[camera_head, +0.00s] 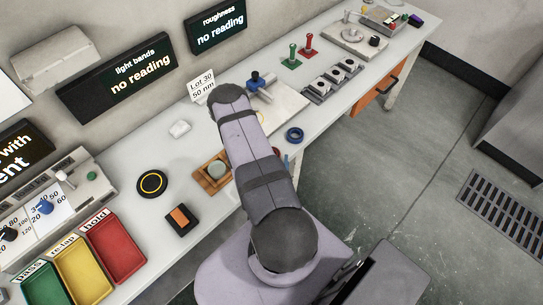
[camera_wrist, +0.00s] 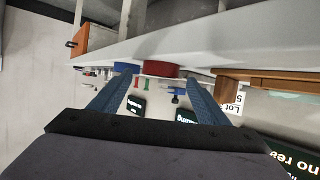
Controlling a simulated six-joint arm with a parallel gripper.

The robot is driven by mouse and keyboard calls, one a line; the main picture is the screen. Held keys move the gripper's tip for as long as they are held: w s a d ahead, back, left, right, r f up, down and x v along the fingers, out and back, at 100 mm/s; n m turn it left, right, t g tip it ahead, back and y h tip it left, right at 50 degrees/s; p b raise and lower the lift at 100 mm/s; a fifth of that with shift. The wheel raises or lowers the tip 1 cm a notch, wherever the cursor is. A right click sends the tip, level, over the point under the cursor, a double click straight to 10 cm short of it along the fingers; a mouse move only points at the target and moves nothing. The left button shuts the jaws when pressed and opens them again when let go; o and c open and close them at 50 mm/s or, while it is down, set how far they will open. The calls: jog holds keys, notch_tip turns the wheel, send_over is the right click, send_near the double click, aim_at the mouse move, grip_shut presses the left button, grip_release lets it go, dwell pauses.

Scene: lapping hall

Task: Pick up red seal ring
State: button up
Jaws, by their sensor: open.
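The red seal ring (camera_wrist: 160,68) shows edge-on in the wrist view, on the pale bench top, just beyond and between my fingertips. My gripper (camera_wrist: 159,77) is open, with its two blue fingers spread and nothing between them. The ring looks apart from both fingers, but the exact gap is hard to tell.
A blue ring (camera_head: 295,134) lies near the bench's front edge; it also shows beside the red ring in the wrist view (camera_wrist: 126,67). A wooden tray with a grey-green disc (camera_head: 217,170) is left of my arm. A black-and-orange block (camera_head: 181,220) lies further left.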

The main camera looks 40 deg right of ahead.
jog(key=shift+x, duration=1.05)
jog(key=c, duration=1.2)
jog(key=shift+r, duration=0.1)
notch_tip(320, 180, up, 10)
jog(key=p, duration=0.8)
